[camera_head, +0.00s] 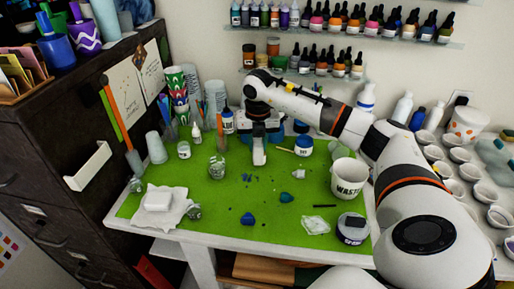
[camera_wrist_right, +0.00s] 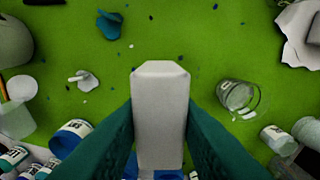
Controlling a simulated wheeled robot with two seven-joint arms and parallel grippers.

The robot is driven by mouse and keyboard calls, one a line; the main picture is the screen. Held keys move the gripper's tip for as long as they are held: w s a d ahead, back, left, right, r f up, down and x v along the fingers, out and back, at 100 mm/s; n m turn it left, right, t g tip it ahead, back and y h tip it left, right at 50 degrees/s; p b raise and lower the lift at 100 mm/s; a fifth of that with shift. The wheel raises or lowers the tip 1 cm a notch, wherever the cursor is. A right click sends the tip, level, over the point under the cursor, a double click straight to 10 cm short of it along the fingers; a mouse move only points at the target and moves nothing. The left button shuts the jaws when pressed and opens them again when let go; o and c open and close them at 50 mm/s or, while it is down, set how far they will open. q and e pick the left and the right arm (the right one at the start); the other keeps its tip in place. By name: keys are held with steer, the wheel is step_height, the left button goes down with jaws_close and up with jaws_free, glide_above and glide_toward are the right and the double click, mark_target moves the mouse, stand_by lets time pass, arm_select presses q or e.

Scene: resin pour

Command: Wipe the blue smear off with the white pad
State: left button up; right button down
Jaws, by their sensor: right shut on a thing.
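My right gripper (camera_head: 259,143) is shut on a white block-like pad (camera_head: 259,157), held upright over the back middle of the green mat. In the right wrist view the pad (camera_wrist_right: 159,110) sits between the two dark teal fingers (camera_wrist_right: 160,135). Small blue specks (camera_head: 247,178) lie scattered on the mat just in front of the pad; a few also show beyond its tip in the wrist view (camera_wrist_right: 181,58). I cannot tell whether the pad touches the mat. Larger blue lumps (camera_head: 247,219) (camera_head: 286,197) lie nearer the front. My left gripper is not in view.
A glass jar (camera_head: 217,168) stands left of the pad, and a white waste cup (camera_head: 349,178) stands right. A whitish lump (camera_head: 299,174) lies between pad and cup. Another white block (camera_head: 158,201) rests on a crumpled cloth (camera_head: 178,213).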

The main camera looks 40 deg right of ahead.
steer(key=m, duration=0.2)
steer(key=shift+r+m, duration=0.15)
steer(key=shift+m, duration=0.15)
steer(key=shift+f+b, duration=1.9)
steer(key=shift+f, duration=0.5)
